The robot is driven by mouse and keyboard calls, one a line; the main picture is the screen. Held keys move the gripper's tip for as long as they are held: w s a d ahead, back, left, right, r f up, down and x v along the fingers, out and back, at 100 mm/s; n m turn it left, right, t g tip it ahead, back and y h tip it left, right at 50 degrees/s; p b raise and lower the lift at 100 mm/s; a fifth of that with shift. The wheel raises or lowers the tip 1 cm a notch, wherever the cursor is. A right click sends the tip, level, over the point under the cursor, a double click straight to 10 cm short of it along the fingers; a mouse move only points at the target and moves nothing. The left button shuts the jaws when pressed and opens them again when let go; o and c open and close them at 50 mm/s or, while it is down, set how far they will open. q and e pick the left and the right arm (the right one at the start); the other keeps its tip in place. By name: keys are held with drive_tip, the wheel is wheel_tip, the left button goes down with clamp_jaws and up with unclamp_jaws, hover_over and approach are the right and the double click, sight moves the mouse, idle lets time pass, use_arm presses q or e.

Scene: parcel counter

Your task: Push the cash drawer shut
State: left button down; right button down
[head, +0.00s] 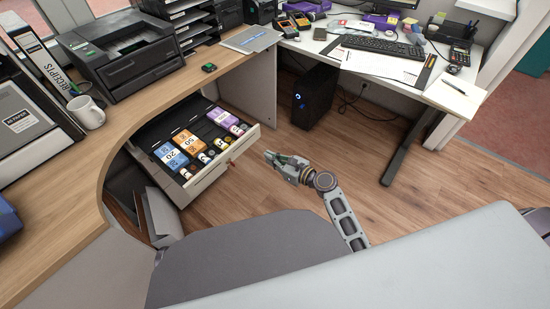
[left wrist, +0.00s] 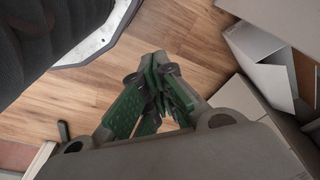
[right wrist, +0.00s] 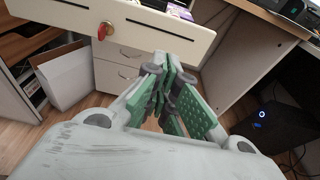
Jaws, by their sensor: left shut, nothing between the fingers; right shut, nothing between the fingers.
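The cash drawer (head: 222,163) stands pulled out from under the wooden counter in the head view. Banknotes and coin rolls lie in its compartments. Its pale front panel also crosses the top of the right wrist view (right wrist: 150,36), with a red-tagged key (right wrist: 104,29) in it. My right gripper (head: 268,156) is shut and empty, just in front of the panel's right part. In its wrist view its fingers (right wrist: 168,78) are below and in front of the panel; I cannot tell whether they touch it. My left gripper (left wrist: 156,75) is shut and empty above the wood floor, outside the head view.
The counter (head: 130,112) carries a printer (head: 122,52) and a white mug (head: 87,112). A black computer tower (head: 313,101) stands on the floor to the right, below a white desk (head: 376,66). An open white box (head: 160,215) stands below the drawer. Floor in front is clear.

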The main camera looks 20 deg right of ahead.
sight(247, 144)
drive_tip(key=shift+d, duration=0.15)
idle(0.3)
